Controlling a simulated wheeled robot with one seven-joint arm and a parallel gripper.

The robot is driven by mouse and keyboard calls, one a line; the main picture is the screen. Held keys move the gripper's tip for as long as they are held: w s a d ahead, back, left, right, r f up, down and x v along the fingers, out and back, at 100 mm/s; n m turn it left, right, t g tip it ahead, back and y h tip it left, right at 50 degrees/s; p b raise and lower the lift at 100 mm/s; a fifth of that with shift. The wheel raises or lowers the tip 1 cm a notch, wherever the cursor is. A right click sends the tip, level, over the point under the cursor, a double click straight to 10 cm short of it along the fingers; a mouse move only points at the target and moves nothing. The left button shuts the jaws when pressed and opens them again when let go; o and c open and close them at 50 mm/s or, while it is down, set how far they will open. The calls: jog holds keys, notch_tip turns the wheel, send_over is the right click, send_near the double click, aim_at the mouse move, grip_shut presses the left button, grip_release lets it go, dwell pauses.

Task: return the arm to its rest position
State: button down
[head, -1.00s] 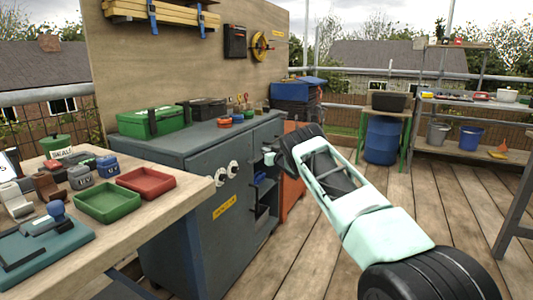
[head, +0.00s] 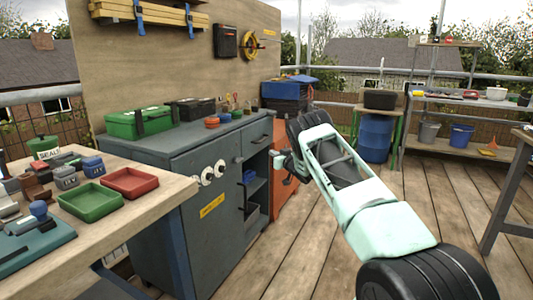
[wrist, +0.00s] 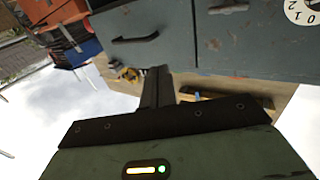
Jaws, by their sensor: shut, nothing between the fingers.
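My pale green arm (head: 355,190) reaches forward from the lower right in the head view. Its far end is beside the open right side of the grey cabinet (head: 190,230). My gripper (wrist: 158,72) shows in the wrist view as dark fingers held together, with nothing between them. In the head view the wrist end is small and partly hidden by the arm, so the fingers are hard to make out there. The wrist view is tilted and shows grey cabinet fronts with a dark handle (wrist: 135,39) beyond the fingers.
A workbench (head: 140,215) with a green tray (head: 90,202) and a red tray (head: 130,183) stands at the left. A green toolbox (head: 138,122) sits on the cabinet. A blue barrel (head: 375,138) and shelving stand at the back right. The plank floor right of my arm is clear.

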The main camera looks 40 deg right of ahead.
jog(key=shift+s+d, duration=0.35)
jog(key=shift+s, duration=0.6)
jog(key=shift+s+d, duration=0.3)
jog(key=shift+s, duration=0.6)
